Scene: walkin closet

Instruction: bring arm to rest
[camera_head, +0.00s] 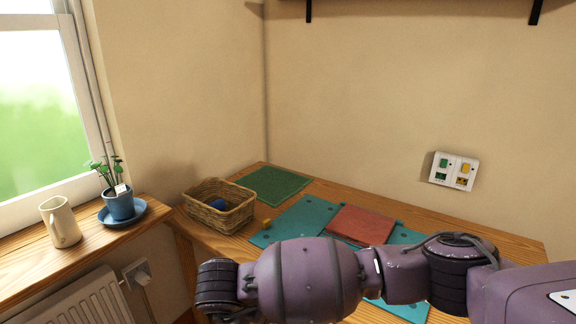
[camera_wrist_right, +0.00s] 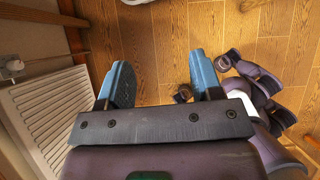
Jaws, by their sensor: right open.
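My right arm (camera_head: 310,277) comes in from the right across the lower part of the head view, in front of the desk. Its dark wrist end (camera_head: 216,284) is near the desk's left front corner; the fingers do not show there. In the right wrist view my right gripper (camera_wrist_right: 158,78) is open, its two blue fingers apart with nothing between them. It points down over bare wooden floor (camera_wrist_right: 155,40). My left arm and gripper are not seen in the head view.
A wicker basket (camera_head: 213,218) with something blue inside, a green mat (camera_head: 272,186), teal mats (camera_head: 303,217) and a red folder-like item (camera_head: 362,225) lie on the wooden desk (camera_head: 430,227). A white radiator (camera_wrist_right: 45,120) is left of the gripper. A jug (camera_head: 60,222) and potted plant (camera_head: 118,203) stand on the sill.

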